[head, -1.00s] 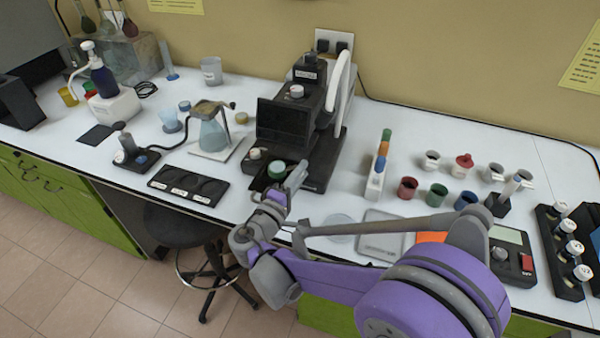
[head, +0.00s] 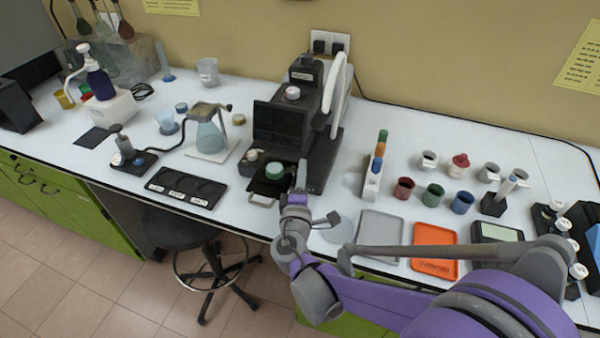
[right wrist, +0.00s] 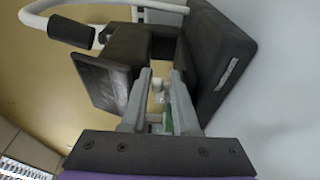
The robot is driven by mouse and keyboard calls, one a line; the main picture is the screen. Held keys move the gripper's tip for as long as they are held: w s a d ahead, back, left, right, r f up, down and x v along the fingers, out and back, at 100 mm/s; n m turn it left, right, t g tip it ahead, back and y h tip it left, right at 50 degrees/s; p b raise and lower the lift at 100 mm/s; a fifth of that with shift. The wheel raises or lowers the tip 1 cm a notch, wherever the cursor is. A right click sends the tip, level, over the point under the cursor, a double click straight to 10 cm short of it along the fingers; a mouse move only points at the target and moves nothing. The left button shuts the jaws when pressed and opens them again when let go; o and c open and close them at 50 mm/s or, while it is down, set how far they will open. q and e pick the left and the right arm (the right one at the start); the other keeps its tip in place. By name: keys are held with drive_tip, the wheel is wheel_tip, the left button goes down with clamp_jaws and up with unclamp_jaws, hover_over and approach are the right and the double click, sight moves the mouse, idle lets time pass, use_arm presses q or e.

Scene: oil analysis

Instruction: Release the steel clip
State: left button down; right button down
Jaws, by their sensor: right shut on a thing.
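A bit of green (right wrist: 168,122) shows between the fingers. My left gripper is not in view.
A white tube (head: 339,85) curves along the instrument's right side. A rack with coloured caps (head: 374,180) stands to the right, near red, green and blue cups. A grey tray (head: 379,236) and an orange tray (head: 434,262) lie at the front edge. A flask (head: 210,136) stands left.

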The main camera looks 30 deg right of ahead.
drive_tip(key=shift+w+d+r+n+t+y+p, duration=0.1)
drive_tip(key=shift+d+n+t+y+p, duration=0.15)
drive_tip(key=shift+n+t+y, duration=0.4)
drive_tip(key=shift+w+d+r+n+t+y+p, duration=0.1)
drive_tip(key=shift+d+n+t+y+p, duration=0.25)
drive_tip(key=shift+y, duration=0.5)
drive_tip(key=shift+a, duration=0.15)
drive_tip(key=c, duration=1.1)
unclamp_jaws()
drive_tip(key=shift+o, duration=1.2)
drive_tip(key=shift+a, duration=0.1)
drive_tip(key=shift+s+a+n, duration=0.1)
drive_tip(key=shift+s+n, duration=0.05)
drive_tip(key=shift+n, duration=0.15)
drive_tip(key=v, duration=1)
drive_tip(key=shift+s, duration=0.4)
drive_tip(key=shift+r, duration=0.15)
